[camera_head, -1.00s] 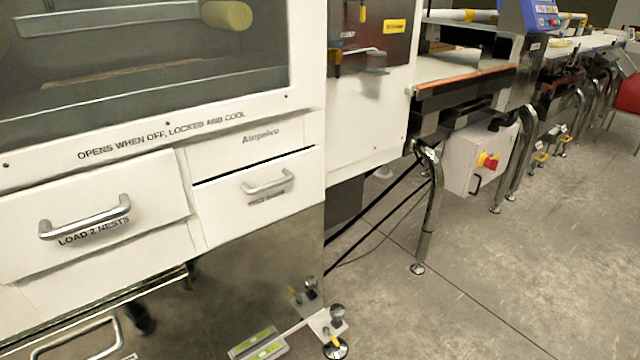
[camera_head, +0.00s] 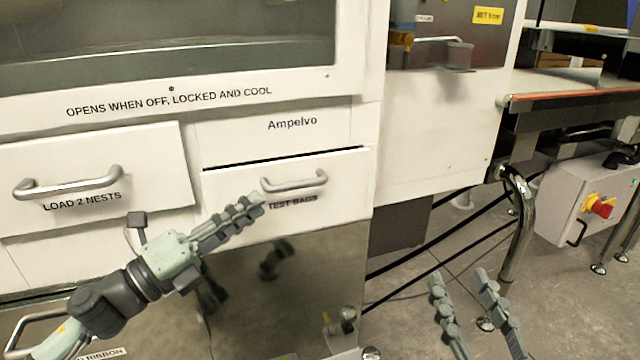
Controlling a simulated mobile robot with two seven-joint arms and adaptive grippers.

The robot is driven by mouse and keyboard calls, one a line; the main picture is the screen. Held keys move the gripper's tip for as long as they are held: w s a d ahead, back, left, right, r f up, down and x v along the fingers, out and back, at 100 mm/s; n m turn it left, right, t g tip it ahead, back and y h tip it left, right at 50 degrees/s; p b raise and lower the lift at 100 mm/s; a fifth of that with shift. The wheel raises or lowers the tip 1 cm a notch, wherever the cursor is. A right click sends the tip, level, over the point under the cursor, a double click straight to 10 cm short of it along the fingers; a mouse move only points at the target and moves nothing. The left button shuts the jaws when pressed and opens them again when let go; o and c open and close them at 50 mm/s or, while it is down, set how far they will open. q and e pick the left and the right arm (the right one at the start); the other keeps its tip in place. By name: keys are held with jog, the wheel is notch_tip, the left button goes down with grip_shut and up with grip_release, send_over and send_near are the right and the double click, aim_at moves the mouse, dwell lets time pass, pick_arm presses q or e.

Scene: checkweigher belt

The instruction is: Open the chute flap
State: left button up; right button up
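No part in view carries a label naming it the chute flap, and I cannot tell which panel it is. A white front marked TEST BAGS (camera_head: 340,185) has a bar handle (camera_head: 295,182) and a dark gap along its top edge. My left gripper (camera_head: 254,203) is in front of this front's lower left, below the handle. Its fingers overlap in the view, so its opening is unclear. My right gripper (camera_head: 458,277) is at the lower right with two fingers apart, open and empty, over the floor in the view.
A front marked LOAD 2 NESTS (camera_head: 150,160) with a bar handle is at the left. A shiny metal panel (camera_head: 310,270) lies below the fronts. A bent metal leg (camera_head: 520,225), dark cables and a grey box with a red-yellow switch (camera_head: 599,206) are at the right.

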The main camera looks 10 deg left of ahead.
aim_at(290, 183)
pick_arm(q)
jog(key=shift+m, duration=0.7)
jog(key=x, duration=0.3)
jog(key=p+x, duration=0.1)
jog(key=x, duration=0.3)
jog(key=shift+d+r, duration=0.15)
jog(key=shift+d, duration=0.3)
jog(key=shift+w+d+p, duration=0.25)
jog(key=shift+w+p, duration=0.05)
pick_arm(e)
jog(key=d+f+g+h, duration=0.2)
jog(key=d+f+g, duration=0.1)
jog(key=f, duration=0.3)
jog(key=shift+w+d+f, duration=0.15)
jog(key=shift+w+f, duration=0.2)
jog(key=shift+w, duration=0.05)
pick_arm(q)
grip_shut()
